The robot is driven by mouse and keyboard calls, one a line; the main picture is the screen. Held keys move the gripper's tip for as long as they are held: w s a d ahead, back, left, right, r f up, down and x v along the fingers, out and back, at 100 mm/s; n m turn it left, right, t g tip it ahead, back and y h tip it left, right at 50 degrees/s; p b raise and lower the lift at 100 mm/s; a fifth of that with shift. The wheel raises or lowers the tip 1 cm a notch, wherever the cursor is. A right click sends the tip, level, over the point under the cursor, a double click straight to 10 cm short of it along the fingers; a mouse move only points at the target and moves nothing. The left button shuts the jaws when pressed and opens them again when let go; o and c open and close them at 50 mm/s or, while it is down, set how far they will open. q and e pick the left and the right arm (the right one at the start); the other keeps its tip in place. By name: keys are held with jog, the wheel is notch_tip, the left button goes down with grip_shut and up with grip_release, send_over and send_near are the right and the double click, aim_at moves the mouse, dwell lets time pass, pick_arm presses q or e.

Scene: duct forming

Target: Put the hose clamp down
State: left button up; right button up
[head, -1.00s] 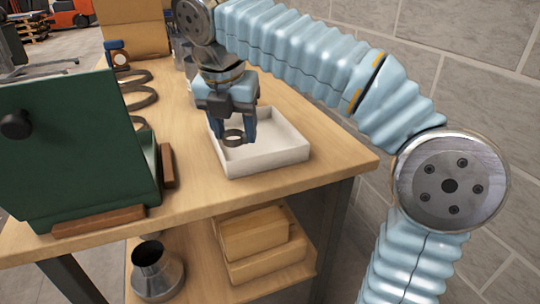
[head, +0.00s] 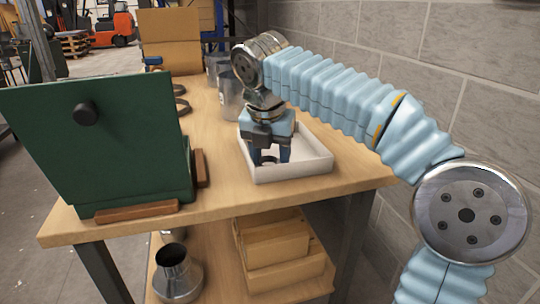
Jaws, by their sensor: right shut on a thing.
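The hose clamp (head: 269,161) is a small dark ring between the fingertips of my right gripper (head: 270,155). The gripper points down and is shut on the clamp, low inside the white tray (head: 300,170). The fingers hide part of the clamp, and I cannot tell whether it touches the tray floor. The tray stands on the wooden workbench (head: 225,195) near its right side. My left gripper is not in view.
A green machine (head: 100,140) with a black knob stands at the bench's left. Metal cans (head: 230,95) and dark rings (head: 181,106) lie behind. A cardboard box (head: 168,40) stands at the back. Wooden boxes (head: 275,250) and a metal duct fitting (head: 175,272) sit on the lower shelf.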

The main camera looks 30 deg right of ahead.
aim_at(272, 160)
notch_tip(272, 160, down, 2)
jog(key=shift+s+f, duration=0.1)
jog(key=o, duration=0.7)
jog(key=shift+o, duration=0.2)
jog(key=v, duration=0.1)
jog(key=p+v, duration=0.1)
jog(key=v, duration=0.1)
jog(key=w+v, duration=0.1)
jog(key=v, duration=0.1)
jog(key=shift+s+d+r+p, duration=0.1)
jog(key=shift+d+r+p, duration=0.15)
jog(key=shift+d+p, duration=0.1)
jog(key=v, duration=0.8)
jog(key=shift+r, duration=0.25)
